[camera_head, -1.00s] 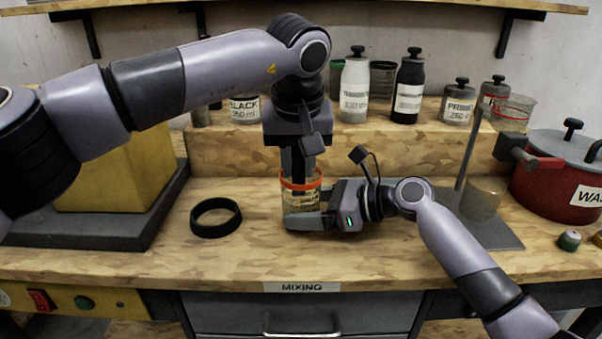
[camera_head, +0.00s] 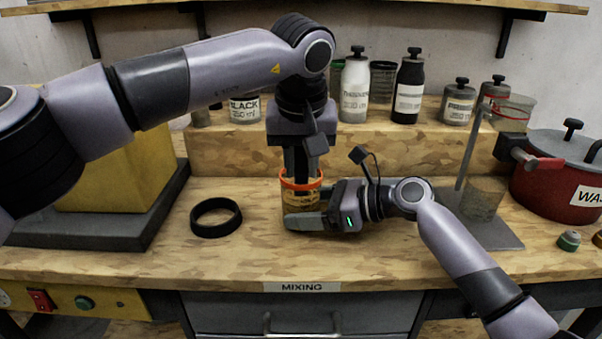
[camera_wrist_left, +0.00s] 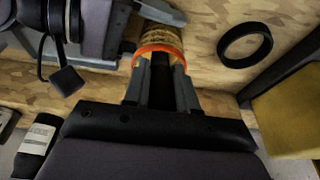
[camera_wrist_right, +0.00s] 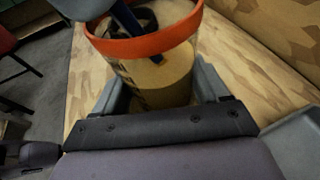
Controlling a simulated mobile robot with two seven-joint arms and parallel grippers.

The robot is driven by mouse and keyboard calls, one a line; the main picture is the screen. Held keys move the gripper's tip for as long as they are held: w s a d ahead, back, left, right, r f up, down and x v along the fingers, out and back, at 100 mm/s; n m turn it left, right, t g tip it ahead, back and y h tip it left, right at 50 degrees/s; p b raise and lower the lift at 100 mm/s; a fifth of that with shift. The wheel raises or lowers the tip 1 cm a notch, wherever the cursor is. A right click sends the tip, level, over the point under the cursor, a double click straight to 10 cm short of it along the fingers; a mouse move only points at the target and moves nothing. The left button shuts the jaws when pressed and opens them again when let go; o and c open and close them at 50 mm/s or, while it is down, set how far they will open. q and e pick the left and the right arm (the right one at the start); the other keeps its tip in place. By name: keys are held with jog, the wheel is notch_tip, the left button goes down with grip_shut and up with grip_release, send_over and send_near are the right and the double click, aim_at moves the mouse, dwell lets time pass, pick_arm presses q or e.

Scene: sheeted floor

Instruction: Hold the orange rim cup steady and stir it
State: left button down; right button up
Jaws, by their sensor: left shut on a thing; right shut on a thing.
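The orange rim cup (camera_head: 300,198) stands upright on the bench, a clear cup with an orange band at its top and yellowish contents. My right gripper (camera_head: 306,221) is shut around the cup's lower side; its fingers flank the cup in the right wrist view (camera_wrist_right: 160,88). My left gripper (camera_head: 301,176) points down over the cup's mouth, shut on a dark stirrer (camera_wrist_left: 161,82). The stirrer also shows in the right wrist view (camera_wrist_right: 126,18), reaching into the cup. Its lower end is hidden in the contents.
A black ring (camera_head: 215,230) lies left of the cup. A yellow block on a dark base (camera_head: 150,222) stands farther left. Labelled bottles (camera_head: 408,90) line the raised shelf behind. A stand with a mesh cup (camera_head: 484,203) and a red pot (camera_head: 556,190) are at right.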

pick_arm(q)
jog(key=v, duration=1.1)
dwell(0.6)
jog(key=shift+r, duration=0.1)
dwell(0.4)
notch_tip(320, 180, up, 4)
jog(key=shift+f, duration=0.1)
dwell(0.4)
pick_arm(e)
jog(key=o, duration=0.9)
jog(key=shift+r, duration=0.15)
jog(key=shift+o, duration=1)
